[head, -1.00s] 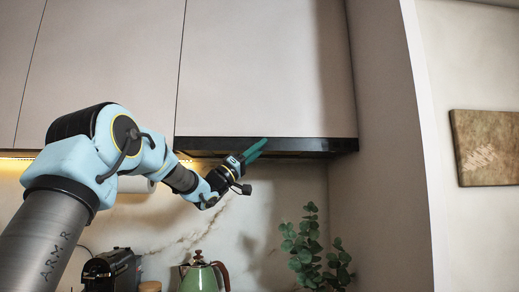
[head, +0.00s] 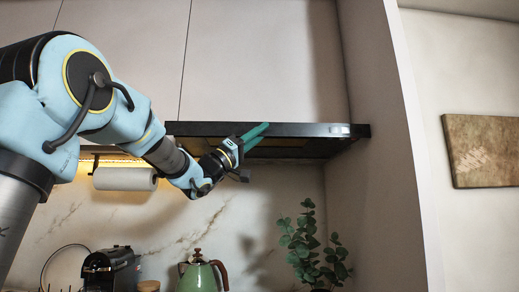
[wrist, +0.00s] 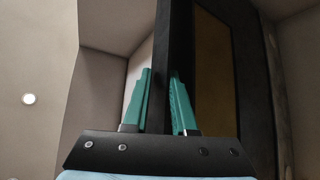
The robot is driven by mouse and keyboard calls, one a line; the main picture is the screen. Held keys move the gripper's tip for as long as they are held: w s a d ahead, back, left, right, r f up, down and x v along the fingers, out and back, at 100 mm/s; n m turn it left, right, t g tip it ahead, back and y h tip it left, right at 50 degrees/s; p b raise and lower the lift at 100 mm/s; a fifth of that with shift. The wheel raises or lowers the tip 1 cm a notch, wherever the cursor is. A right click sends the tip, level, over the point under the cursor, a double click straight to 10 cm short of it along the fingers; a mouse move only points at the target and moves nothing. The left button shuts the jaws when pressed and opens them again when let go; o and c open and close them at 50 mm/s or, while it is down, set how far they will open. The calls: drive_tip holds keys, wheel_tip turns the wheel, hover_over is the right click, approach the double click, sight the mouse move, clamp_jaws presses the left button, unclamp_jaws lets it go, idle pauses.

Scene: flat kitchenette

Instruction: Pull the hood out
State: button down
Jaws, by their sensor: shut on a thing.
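The hood (head: 300,130) is a flat black slide-out unit under the upper cabinets in the head view. Its front stands forward of the cabinet doors, and its underside panel (head: 292,146) shows. My gripper (head: 258,134) is at the front edge of the hood, left of its middle. In the wrist view my gripper's green fingers (wrist: 160,100) lie on both sides of the hood's dark front strip (wrist: 175,45), shut on it. The hood's underside (wrist: 214,70) shows to the right of the strip there.
Pale upper cabinets (head: 265,60) are above the hood. A side wall panel (head: 375,170) stands close to its right end. Below are a green kettle (head: 200,276), a coffee machine (head: 110,268), a paper towel roll (head: 125,179) and a plant (head: 310,245). The space before the hood is free.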

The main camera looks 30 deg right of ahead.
drive_tip(key=shift+s+a+r, duration=0.2)
drive_tip(key=shift+s+a, duration=0.1)
drive_tip(key=shift+s, duration=0.2)
drive_tip(key=c, duration=0.8)
unclamp_jaws()
drive_tip(key=shift+f, duration=0.1)
drive_tip(key=b+v, duration=0.4)
drive_tip(key=v, duration=0.6)
drive_tip(key=shift+a+f, duration=0.25)
drive_tip(key=shift+a, duration=0.05)
